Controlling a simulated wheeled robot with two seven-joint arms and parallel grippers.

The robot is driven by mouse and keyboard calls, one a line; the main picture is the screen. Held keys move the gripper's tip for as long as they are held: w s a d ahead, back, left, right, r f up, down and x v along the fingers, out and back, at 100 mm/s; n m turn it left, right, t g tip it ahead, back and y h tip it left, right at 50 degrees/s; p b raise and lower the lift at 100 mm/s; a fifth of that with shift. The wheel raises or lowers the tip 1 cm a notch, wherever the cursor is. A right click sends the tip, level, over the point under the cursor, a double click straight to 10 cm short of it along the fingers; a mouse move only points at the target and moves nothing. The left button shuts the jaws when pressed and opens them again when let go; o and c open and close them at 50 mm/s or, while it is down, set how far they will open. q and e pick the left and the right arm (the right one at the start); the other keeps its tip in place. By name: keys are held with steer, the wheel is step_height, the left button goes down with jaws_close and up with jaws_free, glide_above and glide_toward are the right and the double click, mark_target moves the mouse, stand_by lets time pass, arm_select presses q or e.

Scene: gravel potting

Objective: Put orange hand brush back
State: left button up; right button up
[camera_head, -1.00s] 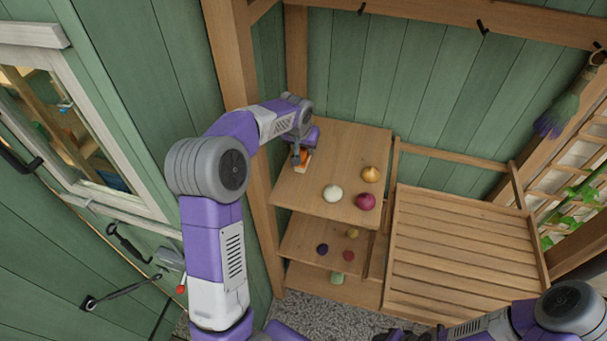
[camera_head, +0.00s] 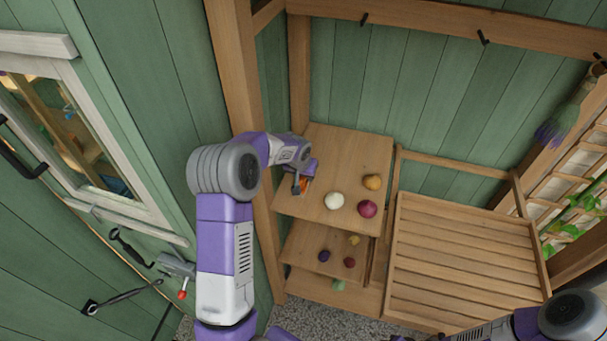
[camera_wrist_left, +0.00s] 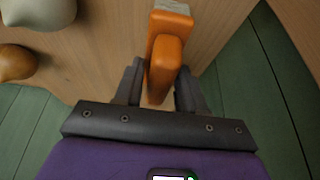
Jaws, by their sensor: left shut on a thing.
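The orange hand brush (camera_wrist_left: 166,57) shows in the left wrist view, with an orange handle and back and a pale edge at its far end. My left gripper (camera_wrist_left: 160,85) is shut on its handle, one finger on each side. In the head view the left gripper (camera_head: 302,182) is low over the left part of the shelf's top board (camera_head: 335,155), and a bit of the orange brush (camera_head: 309,184) shows beside it. I cannot tell whether the brush touches the board. My right arm shows at the lower right, but its gripper cannot be made out.
White (camera_head: 334,201), red (camera_head: 367,209) and yellow-brown (camera_head: 372,181) bulbs stand on the top board right of the gripper. A wooden post (camera_head: 240,100) is close on the left. A slatted bench (camera_head: 465,260) is at the right. The board's back is clear.

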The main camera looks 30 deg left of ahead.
arm_select(q)
steer(key=shift+f+b, duration=0.15)
steer(key=shift+b, duration=0.15)
steer(key=o, duration=1)
steer(key=shift+r+p, duration=0.35)
steer(key=shift+r, duration=0.05)
steer(key=b+v, duration=0.1)
steer(key=v, duration=1)
steer(key=shift+s+d+r, duration=0.15)
steer(key=shift+s+r, duration=0.1)
steer(key=shift+s, duration=0.05)
